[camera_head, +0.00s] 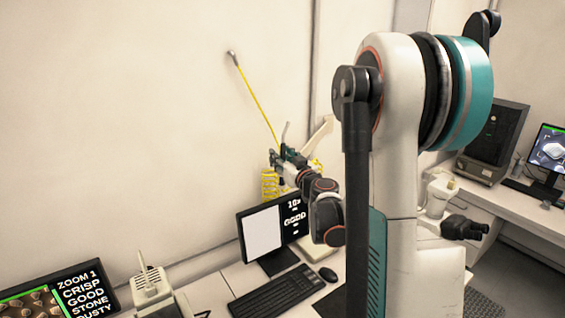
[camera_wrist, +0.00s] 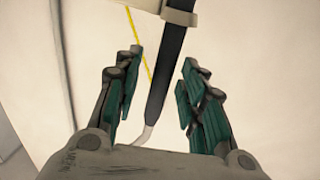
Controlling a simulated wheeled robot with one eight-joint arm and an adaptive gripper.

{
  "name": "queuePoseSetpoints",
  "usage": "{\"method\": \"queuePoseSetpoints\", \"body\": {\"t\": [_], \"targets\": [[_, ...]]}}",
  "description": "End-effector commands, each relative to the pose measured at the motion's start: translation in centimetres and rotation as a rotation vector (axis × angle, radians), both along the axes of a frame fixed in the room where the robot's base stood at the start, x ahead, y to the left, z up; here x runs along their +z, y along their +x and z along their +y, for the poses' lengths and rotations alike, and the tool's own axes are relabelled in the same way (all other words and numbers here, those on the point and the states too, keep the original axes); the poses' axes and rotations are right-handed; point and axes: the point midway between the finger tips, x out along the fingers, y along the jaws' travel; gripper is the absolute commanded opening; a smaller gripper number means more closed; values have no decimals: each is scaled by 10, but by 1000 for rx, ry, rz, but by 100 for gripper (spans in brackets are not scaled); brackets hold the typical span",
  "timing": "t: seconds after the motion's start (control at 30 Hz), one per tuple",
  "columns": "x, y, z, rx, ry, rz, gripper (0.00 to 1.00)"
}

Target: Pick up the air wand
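The air wand (camera_wrist: 168,70) shows in the wrist view as a dark, slim stick with a bent pale metal tip (camera_wrist: 146,134). It runs between the two green-padded fingers of my gripper (camera_wrist: 160,92). The fingers are apart, with a gap to the wand on both sides. A beige holder or collar (camera_wrist: 175,14) crosses the wand at the top of the view. In the head view my gripper (camera_head: 281,156) is near the wall, by a yellow coiled hose (camera_head: 269,186). There, my gripper hides most of the wand.
A straight yellow line (camera_head: 257,101) runs from a wall fitting (camera_head: 232,56) down to my gripper. Below stand a monitor (camera_head: 262,233), a keyboard (camera_head: 275,290) and a mouse (camera_head: 328,274). A microscope (camera_head: 440,195) is at the right. The wall at left is bare.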

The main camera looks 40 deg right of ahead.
Motion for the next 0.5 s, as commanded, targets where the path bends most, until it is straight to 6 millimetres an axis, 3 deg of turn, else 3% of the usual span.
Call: {"method": "queuePoseSetpoints", "body": {"t": [0.03, 0.2, 0.5], "targets": [[0, 0, 0, 0, 0, 0, 38], [0, 0, 0, 0, 0, 0, 0], [0, 0, 0, 0, 0, 0, 0]]}}
